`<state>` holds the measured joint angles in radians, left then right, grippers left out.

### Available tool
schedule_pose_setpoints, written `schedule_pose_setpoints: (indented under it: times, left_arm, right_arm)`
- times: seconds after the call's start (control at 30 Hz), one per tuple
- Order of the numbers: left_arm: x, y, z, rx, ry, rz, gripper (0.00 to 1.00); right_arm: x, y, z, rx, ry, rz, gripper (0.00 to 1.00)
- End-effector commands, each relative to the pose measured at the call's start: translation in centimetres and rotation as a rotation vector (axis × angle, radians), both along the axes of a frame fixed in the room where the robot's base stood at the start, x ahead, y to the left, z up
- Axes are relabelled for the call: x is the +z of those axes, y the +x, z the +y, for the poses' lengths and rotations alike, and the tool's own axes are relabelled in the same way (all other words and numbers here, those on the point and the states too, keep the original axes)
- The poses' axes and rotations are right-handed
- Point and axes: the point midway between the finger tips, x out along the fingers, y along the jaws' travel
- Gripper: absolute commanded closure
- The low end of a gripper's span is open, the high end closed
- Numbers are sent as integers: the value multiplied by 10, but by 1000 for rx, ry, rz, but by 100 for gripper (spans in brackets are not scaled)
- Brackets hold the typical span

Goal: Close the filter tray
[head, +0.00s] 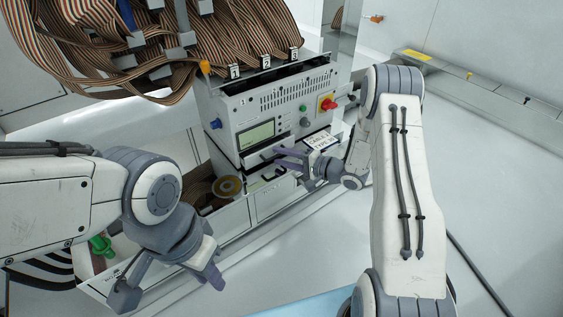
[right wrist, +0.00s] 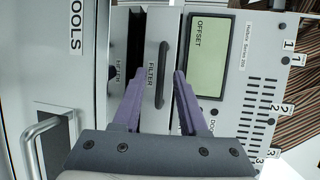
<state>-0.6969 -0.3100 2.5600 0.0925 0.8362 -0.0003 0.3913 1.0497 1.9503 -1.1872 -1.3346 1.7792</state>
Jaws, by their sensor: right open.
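The filter tray (right wrist: 153,50) shows in the right wrist view as a pale front marked FILTER with a dark bar handle (right wrist: 161,75). A dark gap runs along its left side there. How far the tray stands out is hard to tell. In the head view the tray front (head: 256,158) lies below the display, partly hidden by my right gripper (head: 282,160). My right gripper, also in the right wrist view (right wrist: 155,88), is open and empty, its purple fingers on either side of the handle in the picture; contact cannot be told. My left gripper (head: 170,284) is open and empty at lower left.
The handler (head: 290,100) carries a display (head: 257,134), a red knob (head: 328,103) and ribbon cables (head: 225,40) above. A TOOLS drawer (right wrist: 75,90) with a metal handle is beside the tray. A bin (head: 232,213) with a yellowish disc stands near my left gripper.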

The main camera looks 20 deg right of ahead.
Motion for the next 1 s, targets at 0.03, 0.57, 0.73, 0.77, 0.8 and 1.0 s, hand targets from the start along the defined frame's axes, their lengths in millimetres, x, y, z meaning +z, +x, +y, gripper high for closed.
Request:
schedule_pose_setpoints:
  times: [0.03,0.57,0.73,0.77,0.8,1.0]
  left_arm:
    - [-2,0,0,0,0,0,75]
    - [-1,0,0,0,0,0,75]
    - [-1,0,0,0,0,0,75]
    - [-1,0,0,0,0,0,75]
    - [-1,0,0,0,0,0,75]
    - [-1,0,0,0,0,0,75]
  right_arm:
    - [-1,2,1,0,0,-1,58]
    - [0,2,2,-1,1,1,100]
    - [0,2,2,-1,1,1,100]
    - [0,2,2,-1,1,1,100]
    - [0,2,2,-1,1,1,100]
    - [0,2,2,0,1,1,100]
